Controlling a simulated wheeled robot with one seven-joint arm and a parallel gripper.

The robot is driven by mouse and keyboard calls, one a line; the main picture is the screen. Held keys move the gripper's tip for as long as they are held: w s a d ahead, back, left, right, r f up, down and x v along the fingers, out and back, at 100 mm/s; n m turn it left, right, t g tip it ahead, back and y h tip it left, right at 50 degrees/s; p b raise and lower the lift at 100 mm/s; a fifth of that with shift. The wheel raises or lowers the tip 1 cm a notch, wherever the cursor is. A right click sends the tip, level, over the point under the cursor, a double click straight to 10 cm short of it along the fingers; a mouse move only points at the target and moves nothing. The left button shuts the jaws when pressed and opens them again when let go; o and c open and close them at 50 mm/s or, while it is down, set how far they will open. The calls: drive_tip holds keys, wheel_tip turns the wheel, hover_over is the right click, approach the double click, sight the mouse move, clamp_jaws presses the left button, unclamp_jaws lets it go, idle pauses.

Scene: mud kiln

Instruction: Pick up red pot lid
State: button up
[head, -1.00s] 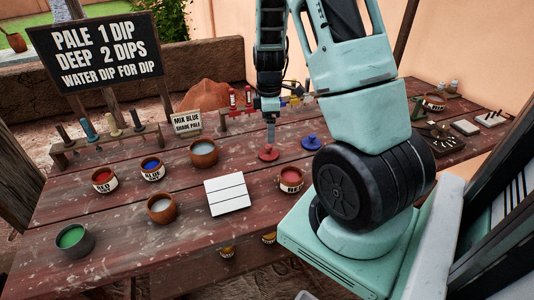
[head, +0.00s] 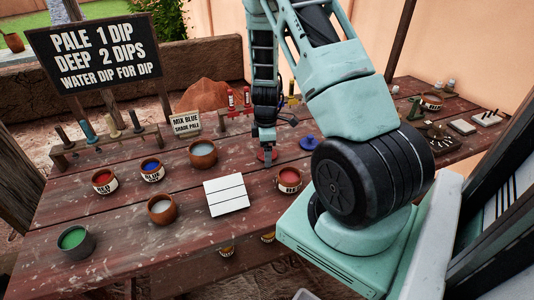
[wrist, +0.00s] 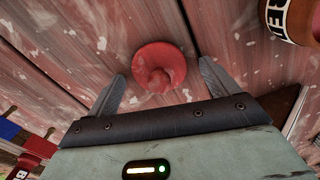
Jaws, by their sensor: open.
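The red pot lid (wrist: 160,66) lies on the wooden table, a round disc with a knob at its middle. In the head view the red lid (head: 266,155) is partly hidden by my gripper (head: 267,150), which points down right over it. In the wrist view my gripper (wrist: 163,92) is open, with one finger on each side of the lid's knob side. The lid lies between and just beyond the fingertips, and I see no contact.
A blue lid (head: 309,142) lies close to the right. A red-paint pot (head: 289,180) stands in front, and a white slatted board (head: 226,196) lies front left. A grey-filled clay pot (head: 203,153) stands left. A small rack with red bottles (head: 240,102) is behind.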

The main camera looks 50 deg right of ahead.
drive_tip(key=c, duration=1)
drive_tip(key=shift+c, duration=0.2)
drive_tip(key=shift+r, duration=0.15)
wheel_tip(320, 180, up, 10)
drive_tip(key=shift+f+b, duration=0.1)
drive_tip(key=shift+b, duration=0.25)
